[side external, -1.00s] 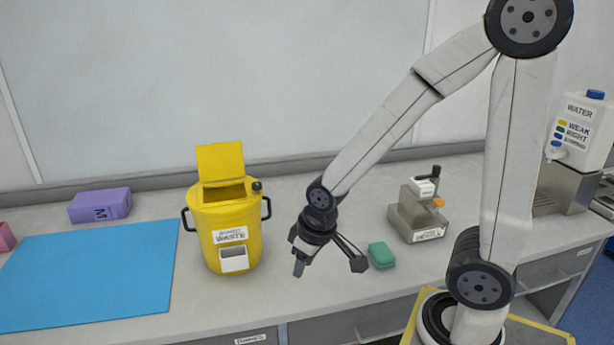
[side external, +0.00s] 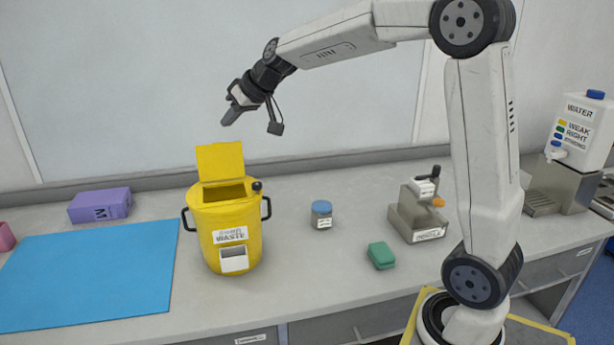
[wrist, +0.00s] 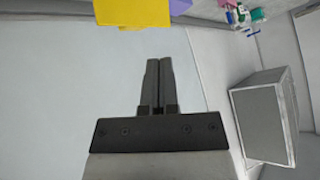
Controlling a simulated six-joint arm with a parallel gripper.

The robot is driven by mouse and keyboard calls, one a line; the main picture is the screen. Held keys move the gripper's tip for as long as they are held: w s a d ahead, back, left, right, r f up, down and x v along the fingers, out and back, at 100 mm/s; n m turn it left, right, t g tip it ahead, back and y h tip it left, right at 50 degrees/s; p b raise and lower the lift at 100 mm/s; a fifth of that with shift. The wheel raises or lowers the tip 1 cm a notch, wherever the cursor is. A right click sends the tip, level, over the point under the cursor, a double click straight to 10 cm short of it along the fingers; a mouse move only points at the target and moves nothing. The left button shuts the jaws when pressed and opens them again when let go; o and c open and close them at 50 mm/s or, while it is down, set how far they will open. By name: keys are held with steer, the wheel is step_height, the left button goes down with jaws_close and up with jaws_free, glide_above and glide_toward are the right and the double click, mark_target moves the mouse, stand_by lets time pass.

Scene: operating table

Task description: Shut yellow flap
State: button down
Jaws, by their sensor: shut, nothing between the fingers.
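The yellow flap (side external: 220,161) of the waste bin stands upright, open, at the back of the bin's top. The yellow waste bin (side external: 215,262) stands on the counter, with its top opening showing, dark handles at its sides and a white label on its front. My gripper (side external: 228,119) is in the air above the flap, slightly to its right in the side view, apart from it. The fingers (wrist: 159,62) are closed together and empty in the wrist view. A yellow part of the flap or bin (wrist: 132,13) shows at the top of the wrist view; I cannot tell which.
A blue mat (side external: 85,275) and purple box (side external: 100,206) lie left of the bin. A blue-lidded jar (side external: 321,215), green block (side external: 381,256) and grey device (side external: 415,215) stand to the right. The counter between bin and jar is clear.

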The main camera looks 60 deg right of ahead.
mark_target(220, 161)
steer(key=w+d+f+m+y, duration=0.6)
steer(key=w+d+f+y, duration=0.1)
steer(key=d+y, duration=0.1)
steer(key=s+d+f+m+y, duration=0.1)
steer(key=d+y, duration=0.2)
steer(key=d, duration=0.1)
steer(key=d+f+m+t+y, duration=0.1)
steer(key=d+f+y, duration=0.1)
steer(key=d, duration=0.3)
steer(key=shift+s+f+y, duration=0.3)
steer(key=shift+s+y, duration=0.1)
steer(key=shift+y, duration=0.2)
steer(key=w+a+r, duration=0.1)
steer(key=w+a, duration=0.1)
steer(key=a, duration=0.9)
steer(key=shift+r, duration=0.3)
steer(key=shift+a, duration=0.1)
